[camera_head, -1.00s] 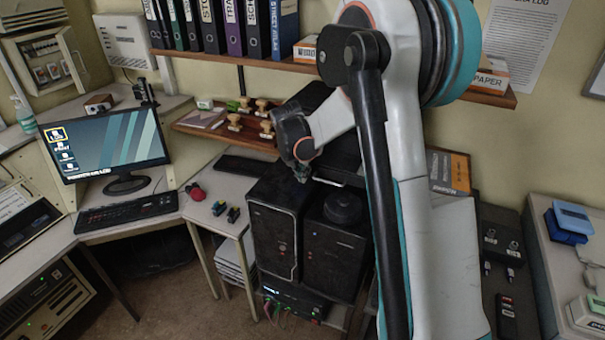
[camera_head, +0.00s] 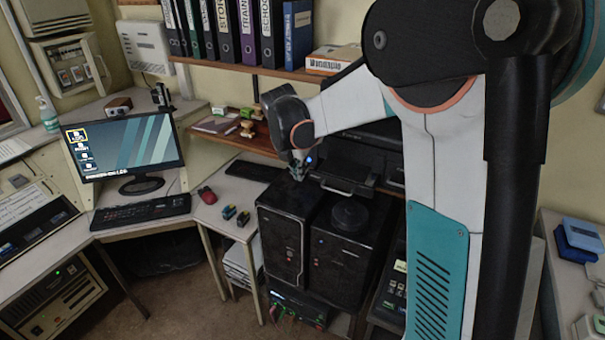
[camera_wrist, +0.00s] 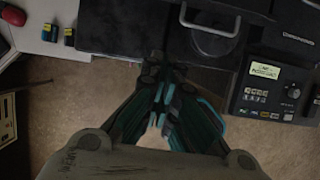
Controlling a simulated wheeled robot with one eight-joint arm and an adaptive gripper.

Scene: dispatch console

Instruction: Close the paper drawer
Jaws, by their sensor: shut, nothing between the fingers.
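A black printer (camera_head: 362,157) stands behind the computer towers, partly hidden by my arm. Its paper drawer (camera_head: 350,181) is low on the front, with a pale bar handle (camera_head: 337,190); it appears to stick out, but how far I cannot tell. In the wrist view a curved handle (camera_wrist: 210,31) shows at the top, on a dark surface. My gripper (camera_head: 298,174) is shut and empty, at the left of the drawer handle and above the left tower. In the wrist view its fingertips (camera_wrist: 164,72) are below and left of the handle, apart from it in the picture; contact cannot be told.
Two black towers (camera_head: 285,235) stand in front of the printer, the right one with a round black disc (camera_head: 349,215) on top. A red mouse (camera_head: 207,195) and small batteries (camera_head: 236,216) lie on the left desk. A device with a display (camera_wrist: 266,72) is at right.

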